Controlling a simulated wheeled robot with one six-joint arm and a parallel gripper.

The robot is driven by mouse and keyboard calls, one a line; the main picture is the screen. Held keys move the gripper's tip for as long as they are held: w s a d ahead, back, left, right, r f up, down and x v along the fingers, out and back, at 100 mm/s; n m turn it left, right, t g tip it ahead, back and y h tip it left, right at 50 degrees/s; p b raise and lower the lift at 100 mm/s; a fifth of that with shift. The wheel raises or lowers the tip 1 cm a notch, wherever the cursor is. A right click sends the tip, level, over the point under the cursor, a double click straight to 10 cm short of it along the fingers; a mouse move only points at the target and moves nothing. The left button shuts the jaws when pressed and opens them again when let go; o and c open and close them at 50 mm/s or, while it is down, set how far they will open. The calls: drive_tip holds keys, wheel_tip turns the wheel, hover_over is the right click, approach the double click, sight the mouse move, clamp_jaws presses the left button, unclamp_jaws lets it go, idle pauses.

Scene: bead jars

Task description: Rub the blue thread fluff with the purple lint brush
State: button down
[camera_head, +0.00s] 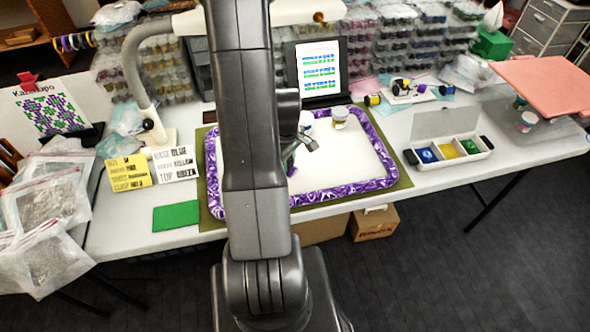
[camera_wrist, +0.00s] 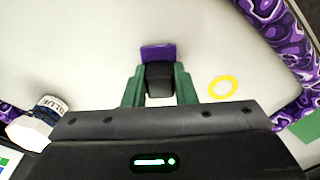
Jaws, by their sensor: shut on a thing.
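My gripper (camera_wrist: 159,88) has green fingers shut on the dark handle of the purple lint brush (camera_wrist: 158,52). The brush's purple end points away from my wrist, over the white surface of the purple-rimmed work mat. I cannot tell whether it touches that surface. In the head view my arm hides most of the gripper and brush. I see no blue thread fluff in either view; it may be behind my arm or under the brush.
The mat has a raised purple marbled rim (camera_head: 383,150). A jar labelled GLUE (camera_wrist: 47,112) stands on it, and a yellow ring (camera_wrist: 222,87) lies near the brush.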

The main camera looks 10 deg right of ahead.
drive_tip(key=shift+r+p, duration=2.3)
drive_tip(key=shift+r, duration=1.25)
